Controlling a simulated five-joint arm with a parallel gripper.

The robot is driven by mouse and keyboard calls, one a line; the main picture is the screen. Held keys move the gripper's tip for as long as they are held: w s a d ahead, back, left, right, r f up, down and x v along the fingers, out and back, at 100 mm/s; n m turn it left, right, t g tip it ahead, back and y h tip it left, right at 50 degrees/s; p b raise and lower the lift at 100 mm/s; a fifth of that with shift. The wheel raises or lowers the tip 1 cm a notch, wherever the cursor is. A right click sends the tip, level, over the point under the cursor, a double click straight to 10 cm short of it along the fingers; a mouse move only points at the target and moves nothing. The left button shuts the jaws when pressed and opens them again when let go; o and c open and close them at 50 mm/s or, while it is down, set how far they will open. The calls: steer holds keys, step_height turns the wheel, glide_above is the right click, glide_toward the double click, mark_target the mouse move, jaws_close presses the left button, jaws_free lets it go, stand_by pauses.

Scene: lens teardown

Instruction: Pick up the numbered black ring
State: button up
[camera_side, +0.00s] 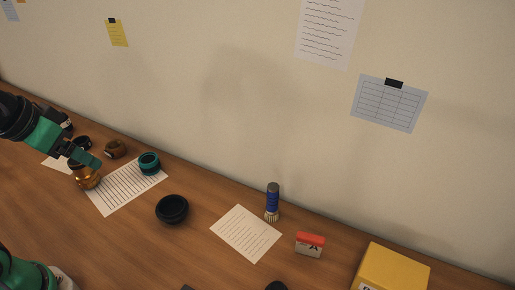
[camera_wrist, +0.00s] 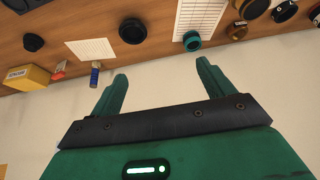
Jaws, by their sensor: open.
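A small black ring (camera_side: 82,143) lies at the back left in the side view, partly behind my gripper. It seems to be the black ring with pale marks on its rim (camera_wrist: 285,11) at the top right of the wrist view; its numbers are too small to read. My gripper (camera_side: 86,160) is above the table's left part, close to this ring and above a gold part (camera_side: 87,180). In the wrist view its two green fingers (camera_wrist: 161,72) are spread apart, with nothing between them.
A brown ring (camera_side: 115,149), a teal ring (camera_side: 149,163) and a wide black ring (camera_side: 172,209) lie to the right. Further right are a blue brush (camera_side: 272,201), a red-and-white box (camera_side: 310,244) and a yellow box (camera_side: 394,268). The wall runs behind the table.

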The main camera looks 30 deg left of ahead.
steer(key=w+a+r+n+g, duration=0.2)
steer(key=w+a+n, duration=0.5)
steer(key=w+n, duration=0.2)
steer(key=n+g, duration=0.4)
steer(key=n, duration=2.1)
glide_above(87, 144)
steer(key=a, duration=0.3)
step_height(87, 144, down, 18)
steer(key=shift+d+f, duration=0.1)
steer(key=shift+f, duration=1.3)
